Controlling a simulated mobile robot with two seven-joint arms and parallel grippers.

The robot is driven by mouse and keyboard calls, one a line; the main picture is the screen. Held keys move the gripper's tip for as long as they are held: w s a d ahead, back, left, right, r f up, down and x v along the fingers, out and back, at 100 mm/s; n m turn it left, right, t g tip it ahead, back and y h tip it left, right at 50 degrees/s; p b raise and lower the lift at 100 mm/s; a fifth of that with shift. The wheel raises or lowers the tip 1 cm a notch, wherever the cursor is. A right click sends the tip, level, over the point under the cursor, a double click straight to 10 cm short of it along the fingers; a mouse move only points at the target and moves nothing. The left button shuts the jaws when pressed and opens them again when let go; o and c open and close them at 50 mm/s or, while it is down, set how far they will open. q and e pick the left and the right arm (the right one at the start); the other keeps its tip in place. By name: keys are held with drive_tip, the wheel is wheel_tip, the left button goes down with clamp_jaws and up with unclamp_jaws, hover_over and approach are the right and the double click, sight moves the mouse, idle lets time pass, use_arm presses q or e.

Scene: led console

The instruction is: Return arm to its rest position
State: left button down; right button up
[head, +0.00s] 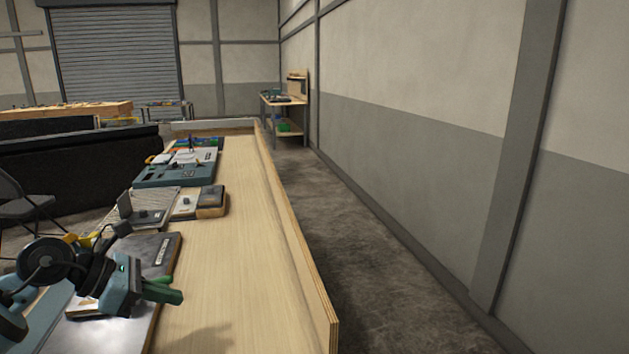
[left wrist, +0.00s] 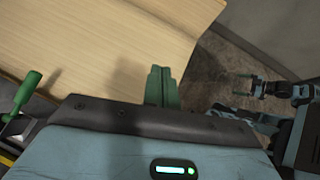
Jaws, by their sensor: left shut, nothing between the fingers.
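My left gripper (head: 180,297) reaches in from the lower left in the head view, above the console panels at the near left of the long wooden table (head: 250,255). Its dark green fingers also show in the left wrist view (left wrist: 161,72), pressed together with nothing between them. They are over bare wood there. A brighter green handle (left wrist: 27,92) stands to the left of the gripper, apart from the fingers. Part of my right arm with its gripper (left wrist: 243,83) shows small at the right of the left wrist view; its jaws are too small to read.
A grey panel (head: 165,257) lies under and beside my left arm. Small boxes (head: 211,197) and a teal console (head: 178,175) stand farther along the table's left side. The table's right side is bare, bounded by a raised wooden edge (head: 290,235). Open floor lies beyond it.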

use_arm(q)
drive_tip(key=s+d+n+t+h, duration=0.35)
drive_tip(key=d+n+h, duration=0.4)
drive_tip(key=d, duration=0.45)
drive_tip(key=s+a+f+n+t+y, duration=0.2)
drive_tip(key=s+a+f+n+y, duration=0.15)
drive_tip(key=f+n+y, duration=0.45)
drive_tip(key=s+a+f+n+t+y, duration=0.2)
drive_tip(key=a+f+n+y, duration=0.2)
drive_tip(key=n, duration=0.9)
drive_tip(key=s+a+f+n+t+y, duration=0.1)
drive_tip(key=s+a+f+n+y, duration=0.2)
drive_tip(key=f+n+y, duration=0.5)
drive_tip(key=s+f+n+g+h, duration=0.1)
drive_tip(key=s+f+n+g, duration=0.25)
drive_tip(key=s, duration=0.55)
drive_tip(key=s+d+f+n+g+h, duration=0.1)
drive_tip(key=s+f+n+g, duration=0.3)
drive_tip(key=s, duration=0.6)
drive_tip(key=s+f+n+g+h, duration=0.2)
drive_tip(key=s+g, duration=0.3)
drive_tip(key=s, duration=0.4)
drive_tip(key=w+d+f+t+h, duration=0.1)
drive_tip(key=w+d+f+t, duration=0.2)
drive_tip(key=w+f+t, duration=0.3)
drive_tip(key=shift+d+f+t, duration=0.15)
drive_tip(key=shift+f+t, duration=0.65)
drive_tip(key=shift+f, duration=1.25)
